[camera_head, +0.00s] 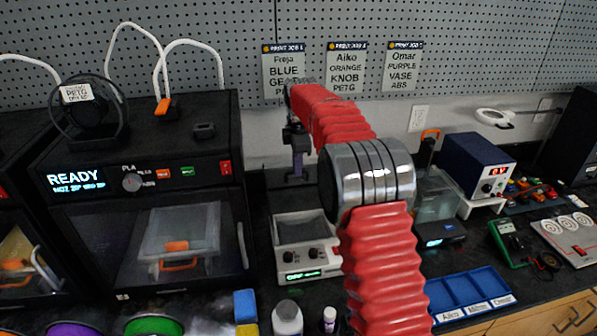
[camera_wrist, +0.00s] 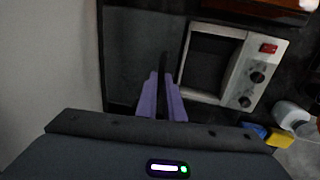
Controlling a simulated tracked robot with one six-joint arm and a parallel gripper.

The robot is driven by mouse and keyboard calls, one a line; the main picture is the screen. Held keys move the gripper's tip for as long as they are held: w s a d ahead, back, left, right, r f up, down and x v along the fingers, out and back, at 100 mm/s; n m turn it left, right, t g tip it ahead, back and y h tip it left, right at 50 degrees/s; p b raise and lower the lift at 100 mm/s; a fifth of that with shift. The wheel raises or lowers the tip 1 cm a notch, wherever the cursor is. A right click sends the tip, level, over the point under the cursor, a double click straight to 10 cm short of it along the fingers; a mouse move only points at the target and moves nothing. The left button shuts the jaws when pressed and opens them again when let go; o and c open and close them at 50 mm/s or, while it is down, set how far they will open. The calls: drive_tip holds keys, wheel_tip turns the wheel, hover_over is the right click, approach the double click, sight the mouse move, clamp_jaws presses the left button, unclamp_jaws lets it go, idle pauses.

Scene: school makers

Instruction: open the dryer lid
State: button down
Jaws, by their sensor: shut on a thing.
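The dryer, a white box with knobs, a red switch and a green display (camera_head: 306,259), stands on the bench in the middle of the head view. In the wrist view its white frame (camera_wrist: 235,31) surrounds a dark recess. A dark grey panel (camera_wrist: 128,62), apparently the lid, lies on its wall side. My gripper's purple fingers (camera_wrist: 162,88) are over this panel, shut around a thin dark piece, apparently the lid's handle. In the head view my gripper (camera_head: 296,176) is behind the dryer. My red arm hides part of the dryer's right side.
A black printer (camera_head: 140,255) stands close on the left. A clear container (camera_head: 436,197), a blue power supply (camera_head: 477,166) and a blue tray (camera_head: 468,292) are to the right. Bottles (camera_head: 288,318) and blue and yellow blocks (camera_head: 245,305) are in front. The grey pegboard wall (camera_head: 230,55) is behind.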

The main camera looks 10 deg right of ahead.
drive_tip(key=shift+w, duration=0.4)
drive_tip(key=c, duration=1.9)
unclamp_jaws()
drive_tip(key=shift+r, duration=0.15)
wheel_tip(320, 180, up, 13)
drive_tip(key=s, duration=0.2)
drive_tip(key=shift+s, duration=0.3)
drive_tip(key=shift+r, duration=0.1)
